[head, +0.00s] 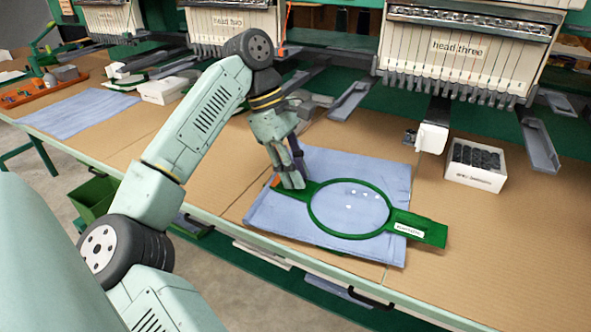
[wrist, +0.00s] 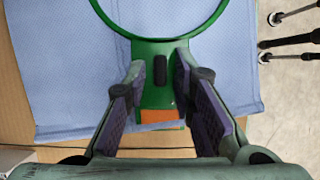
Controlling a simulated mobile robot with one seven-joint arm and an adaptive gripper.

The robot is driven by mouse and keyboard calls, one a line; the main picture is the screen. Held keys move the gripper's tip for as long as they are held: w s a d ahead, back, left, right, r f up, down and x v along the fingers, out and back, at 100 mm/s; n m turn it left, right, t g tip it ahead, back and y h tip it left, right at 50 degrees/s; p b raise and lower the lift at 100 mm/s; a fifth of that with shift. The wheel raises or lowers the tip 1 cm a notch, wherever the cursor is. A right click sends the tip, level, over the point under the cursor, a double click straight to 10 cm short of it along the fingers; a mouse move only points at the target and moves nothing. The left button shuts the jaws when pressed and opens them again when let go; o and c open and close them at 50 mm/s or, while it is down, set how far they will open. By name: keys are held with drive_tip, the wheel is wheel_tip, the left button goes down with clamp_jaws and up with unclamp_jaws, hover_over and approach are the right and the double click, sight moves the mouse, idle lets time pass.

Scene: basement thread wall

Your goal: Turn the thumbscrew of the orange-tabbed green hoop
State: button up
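The green hoop (head: 312,222) lies flat on a folded blue cloth (head: 262,218) on the table. A green arm with a small white label (head: 409,230) extends from its right side. The orange tab (head: 276,181) is at its left end, partly hidden by my gripper (head: 291,182). In the wrist view the orange tab (wrist: 161,116) ends the green bracket, and the dark thumbscrew (wrist: 160,70) stands upright across its middle. My gripper (wrist: 160,76) is open, with its fingertips on either side of the thumbscrew and visible gaps between. Whether the fingers touch the bracket is unclear.
A white box of dark spools (head: 475,166) stands to the right. Machine heads, including head three (head: 458,50), overhang the back, with grey arms (head: 540,146) reaching forward. Another blue cloth (head: 78,110) and an orange tray (head: 40,90) lie far left. The front right table is clear.

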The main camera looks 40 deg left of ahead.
drive_tip(key=shift+o, duration=0.4)
drive_tip(key=v, duration=0.7)
drive_tip(key=shift+a+r, duration=0.2)
drive_tip(key=shift+r, duration=0.05)
idle(0.3)
